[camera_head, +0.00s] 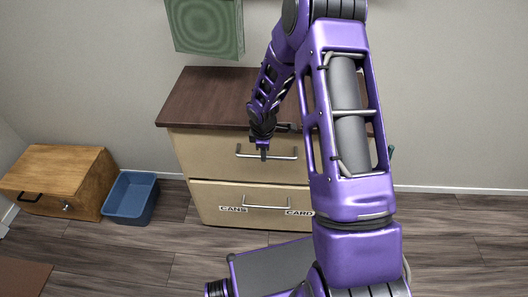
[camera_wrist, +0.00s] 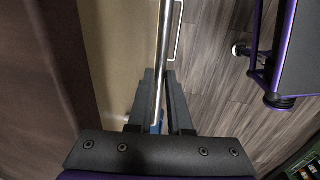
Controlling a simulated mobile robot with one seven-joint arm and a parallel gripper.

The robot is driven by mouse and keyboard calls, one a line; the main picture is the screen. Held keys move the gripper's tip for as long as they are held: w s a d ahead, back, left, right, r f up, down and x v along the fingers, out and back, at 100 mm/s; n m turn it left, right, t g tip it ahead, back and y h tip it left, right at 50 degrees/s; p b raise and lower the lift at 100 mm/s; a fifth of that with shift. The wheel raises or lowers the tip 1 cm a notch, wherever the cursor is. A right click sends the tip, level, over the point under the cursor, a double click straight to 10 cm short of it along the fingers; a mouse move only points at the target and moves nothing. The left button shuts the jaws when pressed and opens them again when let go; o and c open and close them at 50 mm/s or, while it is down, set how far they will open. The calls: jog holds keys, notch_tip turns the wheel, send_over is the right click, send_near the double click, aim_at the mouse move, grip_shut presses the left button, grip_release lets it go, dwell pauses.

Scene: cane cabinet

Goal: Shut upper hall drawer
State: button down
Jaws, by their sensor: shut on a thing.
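The cabinet has a dark wood top (camera_head: 205,98) and two cream drawers. The upper drawer (camera_head: 205,153) has a silver bar handle (camera_head: 285,157). Its front looks close to flush beneath the top; any small gap is hard to tell. My gripper (camera_head: 263,154) is at the left part of this handle. In the wrist view, my gripper (camera_wrist: 159,75) has its dark fingers on either side of the silver bar (camera_wrist: 163,40), shut on it. The drawer front (camera_wrist: 125,50) lies just left of the fingers. My arm hides the right side of the cabinet.
The lower drawer (camera_head: 210,200) has its own handle and labels. A blue bin (camera_head: 130,198) and a wooden box (camera_head: 60,180) stand on the floor at left. A green patterned panel (camera_head: 205,28) hangs above. Floor between bin and cabinet is clear.

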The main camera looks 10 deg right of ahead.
jog(key=shift+w+d+r, duration=0.1)
jog(key=shift+w, duration=0.15)
jog(key=c, duration=0.8)
grip_release()
jog(key=shift+c, duration=0.2)
jog(key=s+a+r+p, duration=0.1)
jog(key=s+r+p, duration=0.1)
jog(key=r, duration=1.5)
jog(key=shift+s+p, duration=0.4)
jog(key=shift+s, duration=0.25)
